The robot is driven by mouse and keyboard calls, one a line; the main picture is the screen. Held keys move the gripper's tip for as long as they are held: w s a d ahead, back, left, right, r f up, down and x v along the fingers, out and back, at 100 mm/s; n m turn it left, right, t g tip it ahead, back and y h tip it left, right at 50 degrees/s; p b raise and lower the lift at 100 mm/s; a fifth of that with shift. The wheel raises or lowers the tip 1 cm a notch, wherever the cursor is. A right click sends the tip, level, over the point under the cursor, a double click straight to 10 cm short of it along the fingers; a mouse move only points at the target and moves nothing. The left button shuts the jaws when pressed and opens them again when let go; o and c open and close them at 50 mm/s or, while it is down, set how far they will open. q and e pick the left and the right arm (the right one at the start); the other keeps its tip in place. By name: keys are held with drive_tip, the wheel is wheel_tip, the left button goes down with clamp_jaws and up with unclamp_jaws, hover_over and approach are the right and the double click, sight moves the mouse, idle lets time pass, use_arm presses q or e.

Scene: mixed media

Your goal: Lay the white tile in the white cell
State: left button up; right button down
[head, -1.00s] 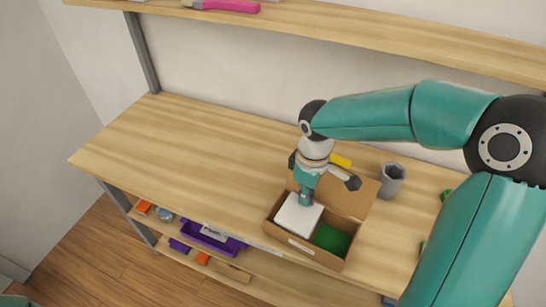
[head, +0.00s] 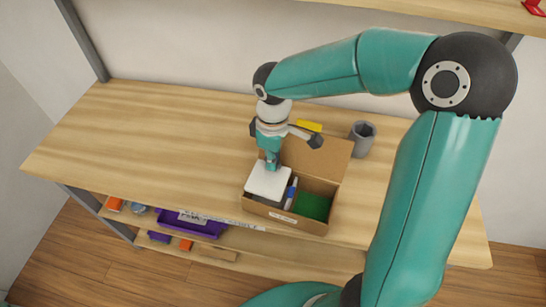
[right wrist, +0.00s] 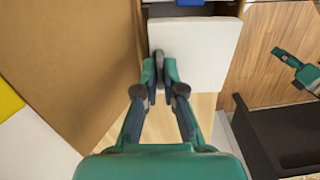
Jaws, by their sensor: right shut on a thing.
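The white tile (head: 268,182) is a flat, pale square. My right gripper (head: 272,163) is shut on its back edge and holds it over the left part of an open cardboard box (head: 298,222). The right wrist view shows the tile (right wrist: 200,52) gripped between the fingertips (right wrist: 160,70). The tile hides what lies under it, and I cannot tell whether it touches the box. No white cell can be made out. In the right wrist view a teal and dark part (right wrist: 300,72), perhaps my left gripper, shows over the floor.
In the box, a green piece (head: 312,206) lies at the right, beside a blue-and-white item (head: 291,193). A grey cup (head: 361,138) and a yellow block (head: 309,126) stand behind. The bench (head: 150,150) is clear at left; a purple tray (head: 192,224) sits below.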

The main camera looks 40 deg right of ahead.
sight(273, 178)
drive_tip(key=shift+f+b, duration=2.8)
drive_tip(key=shift+f, duration=0.95)
drive_tip(key=shift+f+b, duration=0.3)
drive_tip(key=shift+f, duration=0.05)
drive_tip(key=c, duration=1.2)
unclamp_jaws()
wheel_tip(273, 178, up, 10)
drive_tip(key=p, duration=0.8)
drive_tip(key=shift+r+p, duration=0.1)
drive_tip(key=shift+p, duration=0.2)
